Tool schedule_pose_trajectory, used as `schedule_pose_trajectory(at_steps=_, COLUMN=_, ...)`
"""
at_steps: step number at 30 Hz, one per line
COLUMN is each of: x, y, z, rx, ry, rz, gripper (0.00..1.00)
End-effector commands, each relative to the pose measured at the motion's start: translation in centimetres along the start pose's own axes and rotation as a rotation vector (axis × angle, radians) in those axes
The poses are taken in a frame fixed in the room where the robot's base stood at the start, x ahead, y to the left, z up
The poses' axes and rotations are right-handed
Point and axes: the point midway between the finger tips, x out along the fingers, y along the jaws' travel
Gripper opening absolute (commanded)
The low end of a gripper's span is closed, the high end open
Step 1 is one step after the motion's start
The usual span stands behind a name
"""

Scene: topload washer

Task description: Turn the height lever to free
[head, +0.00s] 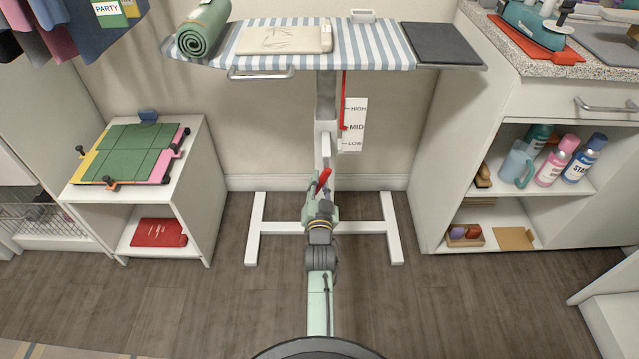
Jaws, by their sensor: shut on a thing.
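The red height lever (324,179) shows at the front of the ironing board's white column (324,135). Its tip sticks up above my gripper (321,195). My gripper is shut on the lever, and its fingers and my arm hide the lever's lower part. The lever leans slightly to the right. A white scale card (353,125) behind the column reads HIGH, MID and LOW. A thin red pointer strip (344,100) runs down beside it and ends near MID. No "free" label is readable.
The striped ironing board (375,45) spans above, holding a rolled green towel (203,28) and folded cloth (285,40). White feet (255,228) stand on both sides of my arm. A side table (200,190) is left, and a shelf cabinet (450,130) is right.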

Motion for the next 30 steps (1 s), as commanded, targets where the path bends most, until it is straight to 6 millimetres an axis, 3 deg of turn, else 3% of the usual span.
schedule_pose_trajectory(at_steps=19, x=0.09, y=-0.11, z=0.11, rx=-0.084, ry=0.002, rz=0.001, gripper=0.0)
schedule_pose_trajectory(at_steps=20, x=0.09, y=-0.11, z=0.1, rx=-0.084, ry=0.002, rz=0.001, gripper=0.18)
schedule_pose_trajectory(at_steps=30, x=0.05, y=-0.13, z=0.16, rx=-0.082, ry=0.001, rz=0.0, gripper=0.38)
